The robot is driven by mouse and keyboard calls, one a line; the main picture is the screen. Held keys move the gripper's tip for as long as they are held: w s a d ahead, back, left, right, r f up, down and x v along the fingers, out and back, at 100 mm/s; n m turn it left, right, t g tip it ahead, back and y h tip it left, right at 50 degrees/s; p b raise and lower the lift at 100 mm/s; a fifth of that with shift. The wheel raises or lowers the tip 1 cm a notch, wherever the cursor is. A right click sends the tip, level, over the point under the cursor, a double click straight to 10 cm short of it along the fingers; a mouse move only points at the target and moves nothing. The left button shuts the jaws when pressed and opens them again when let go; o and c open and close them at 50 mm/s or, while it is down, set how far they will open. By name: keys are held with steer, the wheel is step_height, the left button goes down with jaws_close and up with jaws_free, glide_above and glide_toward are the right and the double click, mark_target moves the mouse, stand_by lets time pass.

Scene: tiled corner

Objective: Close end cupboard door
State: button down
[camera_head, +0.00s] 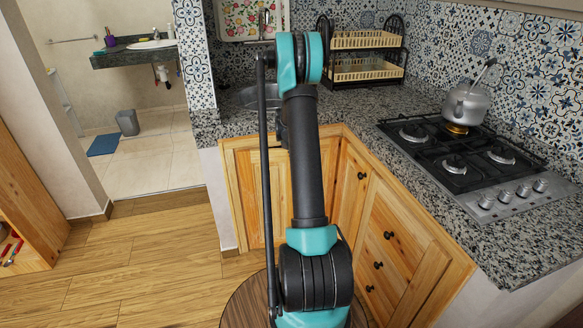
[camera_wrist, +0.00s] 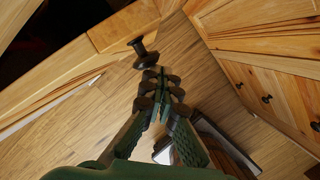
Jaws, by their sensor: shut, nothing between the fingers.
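In the wrist view a wooden cupboard door (camera_wrist: 110,32) with a round dark knob (camera_wrist: 143,52) is at the top left. A dark opening (camera_wrist: 45,35) shows behind it, so the door seems to stand ajar. My gripper (camera_wrist: 158,76) has its fingers together and holds nothing. Its tips are just below the knob in the picture; I cannot tell if they touch it. In the head view the wooden cupboard front (camera_head: 243,190) is at the left end of the counter, partly behind my arm. My gripper is hidden there.
Wooden drawers (camera_head: 388,258) with dark knobs stand at the right, close to my arm; they also show in the wrist view (camera_wrist: 267,82). A granite counter (camera_head: 355,103) carries a stove (camera_head: 462,162) and a kettle (camera_head: 466,104). The wooden floor (camera_head: 150,262) at left is clear.

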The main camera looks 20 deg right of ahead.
steer(key=shift+w+d, duration=0.3)
steer(key=shift+w, duration=0.3)
steer(key=shift+w+d, duration=0.25)
steer(key=shift+w, duration=0.3)
steer(key=shift+s+a, duration=0.1)
